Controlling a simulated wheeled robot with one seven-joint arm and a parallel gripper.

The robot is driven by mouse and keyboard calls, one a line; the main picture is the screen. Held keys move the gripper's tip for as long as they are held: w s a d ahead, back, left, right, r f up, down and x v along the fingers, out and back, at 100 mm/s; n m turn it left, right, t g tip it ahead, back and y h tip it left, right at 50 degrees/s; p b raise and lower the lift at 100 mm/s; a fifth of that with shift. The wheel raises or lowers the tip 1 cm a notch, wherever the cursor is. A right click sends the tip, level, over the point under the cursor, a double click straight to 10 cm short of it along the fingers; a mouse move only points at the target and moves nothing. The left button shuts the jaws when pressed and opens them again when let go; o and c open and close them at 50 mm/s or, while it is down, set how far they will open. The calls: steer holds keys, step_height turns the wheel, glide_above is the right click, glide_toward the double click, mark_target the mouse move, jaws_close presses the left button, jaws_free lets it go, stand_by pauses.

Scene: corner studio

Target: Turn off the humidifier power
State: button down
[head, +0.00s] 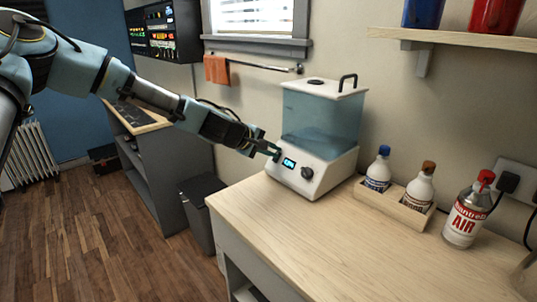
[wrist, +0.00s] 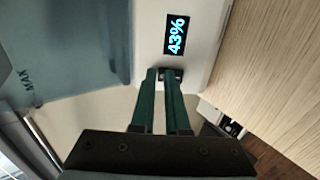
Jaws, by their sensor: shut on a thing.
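The humidifier (head: 336,167) stands on the wooden counter, with a white base, a blue translucent water tank (head: 322,118) and a white lid. Its front has a small lit display (head: 288,163) and a dark round knob (head: 306,172) to the right of it. In the wrist view the display (wrist: 176,35) reads 43%. My gripper (head: 275,154) is at the front panel, just left of the display. In the wrist view its green fingers (wrist: 168,74) are close together, shut on a small dark switch (wrist: 179,73) below the display in that picture. The fingertips partly hide the switch.
Two white bottles (head: 378,172) (head: 420,187) stand in a wooden holder (head: 393,200) right of the humidifier, with an air can (head: 466,212) further right. The front of the counter (head: 335,245) is clear. A grey bin (head: 200,205) stands left of the counter.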

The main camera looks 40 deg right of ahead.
steer(key=shift+d, duration=0.25)
stand_by(0.4)
steer(key=shift+d+r+p, duration=0.25)
steer(key=shift+r+p, duration=0.25)
steer(key=shift+r, duration=0.35)
